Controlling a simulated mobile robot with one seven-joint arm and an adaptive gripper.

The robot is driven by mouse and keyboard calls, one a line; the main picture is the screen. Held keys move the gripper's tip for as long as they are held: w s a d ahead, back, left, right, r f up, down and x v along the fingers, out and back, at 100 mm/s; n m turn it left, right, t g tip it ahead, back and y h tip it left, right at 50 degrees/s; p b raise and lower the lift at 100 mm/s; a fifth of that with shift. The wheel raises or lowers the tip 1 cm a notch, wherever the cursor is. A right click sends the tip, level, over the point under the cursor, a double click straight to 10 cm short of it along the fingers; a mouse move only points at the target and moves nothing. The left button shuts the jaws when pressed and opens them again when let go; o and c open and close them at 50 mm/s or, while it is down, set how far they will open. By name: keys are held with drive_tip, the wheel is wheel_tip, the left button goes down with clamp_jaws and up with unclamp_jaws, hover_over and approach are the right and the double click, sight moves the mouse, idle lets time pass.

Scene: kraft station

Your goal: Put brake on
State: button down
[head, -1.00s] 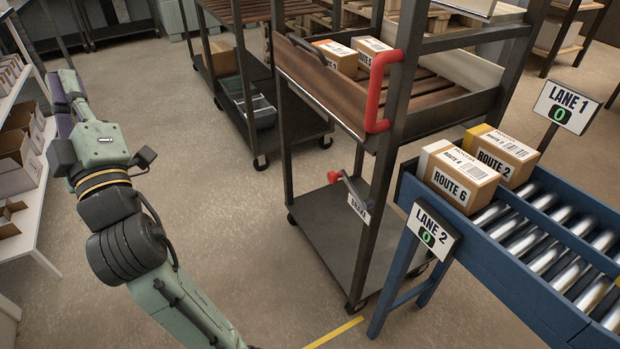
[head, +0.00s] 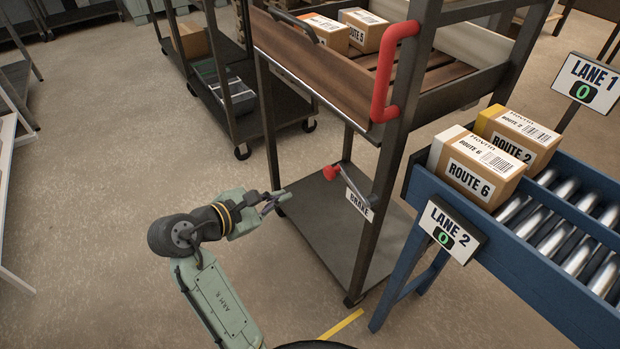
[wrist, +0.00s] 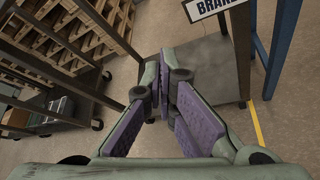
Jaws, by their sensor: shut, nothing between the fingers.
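The brake lever with a red knob (head: 330,172) sticks out from the post of the dark metal cart (head: 322,255). A white sign reading BRAKE (head: 359,204) hangs beside it, and the sign also shows at the top of the wrist view (wrist: 210,6). My gripper (head: 284,197) is shut and empty, left of the red knob and apart from it in the head view. In the wrist view its purple-padded fingers (wrist: 168,88) meet at the tips in front of the cart's lower deck (wrist: 205,62). The lever itself is not visible in the wrist view.
The cart's upper tray holds boxes (head: 362,30) and has a red handle (head: 392,72). A blue roller conveyor (head: 520,245) with two boxes (head: 478,165) stands close on the right. Another cart (head: 230,120) is behind. Floor left of my arm is clear.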

drive_tip(key=x, duration=1)
drive_tip(key=r, duration=0.1)
drive_tip(key=s+d+r+p, duration=0.1)
drive_tip(key=r, duration=0.1)
drive_tip(key=shift+s+d+r, duration=0.1)
drive_tip(key=shift+d+r, duration=0.15)
drive_tip(key=shift+r, duration=0.05)
